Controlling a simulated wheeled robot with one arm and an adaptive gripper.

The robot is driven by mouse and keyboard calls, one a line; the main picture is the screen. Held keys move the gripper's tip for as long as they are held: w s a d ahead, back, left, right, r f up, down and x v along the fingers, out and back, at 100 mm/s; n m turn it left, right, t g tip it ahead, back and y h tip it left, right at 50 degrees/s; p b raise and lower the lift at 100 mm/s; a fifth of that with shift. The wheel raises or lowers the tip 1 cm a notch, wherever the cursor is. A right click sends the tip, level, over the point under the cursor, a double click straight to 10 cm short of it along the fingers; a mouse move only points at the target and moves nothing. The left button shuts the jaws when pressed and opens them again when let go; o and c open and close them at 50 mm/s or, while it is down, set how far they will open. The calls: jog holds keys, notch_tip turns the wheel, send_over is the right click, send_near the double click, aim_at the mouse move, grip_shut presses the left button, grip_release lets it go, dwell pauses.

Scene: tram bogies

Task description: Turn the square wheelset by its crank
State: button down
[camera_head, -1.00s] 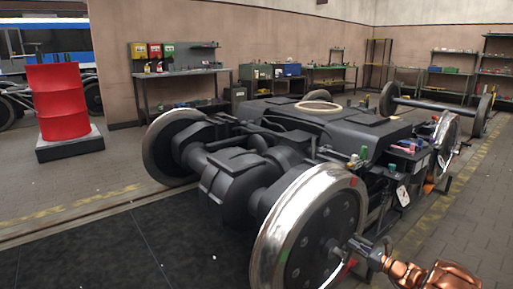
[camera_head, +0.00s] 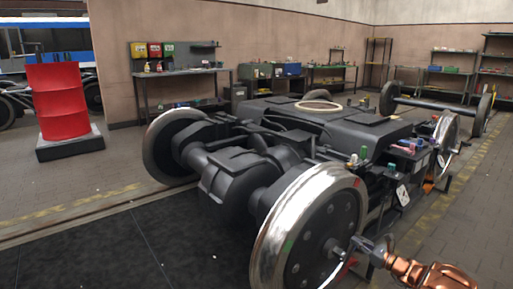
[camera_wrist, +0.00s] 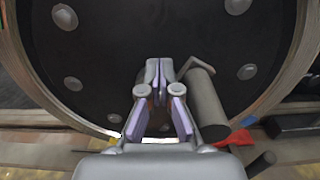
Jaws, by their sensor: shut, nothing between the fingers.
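The near wheel (camera_head: 310,235) of the bogie has a bright silver rim and a dark disc with bolts, a red mark and a green mark. In the wrist view the dark disc (camera_wrist: 115,65) fills most of the picture. A grey crank handle (camera_wrist: 208,105), with a thin bent rod at its top, stands just right of my gripper (camera_wrist: 158,70). My gripper's fingertips are together with nothing between them, beside the handle, not around it. In the head view my gripper (camera_head: 364,246) is at the wheel's hub. I cannot tell whether it touches the handle.
The dark bogie frame (camera_head: 300,125) stands behind the wheel, with small parts and tools on its right side. A red drum (camera_head: 58,102) stands on a plinth at left. Benches and shelves line the back wall. The floor at front left is clear.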

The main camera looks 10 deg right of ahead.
dwell(0.4)
jog(key=shift+w+d+f, duration=0.2)
jog(key=shift+w+d, duration=0.3)
jog(key=shift+d, duration=0.25)
jog(key=shift+d+f+b, duration=0.1)
jog(key=shift+b, duration=0.2)
jog(key=shift+w+d+f+b, duration=0.35)
jog(key=shift+w+d+b, duration=0.1)
jog(key=shift+d, duration=0.25)
dwell(0.3)
jog(key=shift+w+d+f+b, duration=0.2)
jog(key=shift+d+f+b, duration=0.15)
jog(key=shift+b, duration=0.1)
jog(key=shift+w+d+f, duration=0.1)
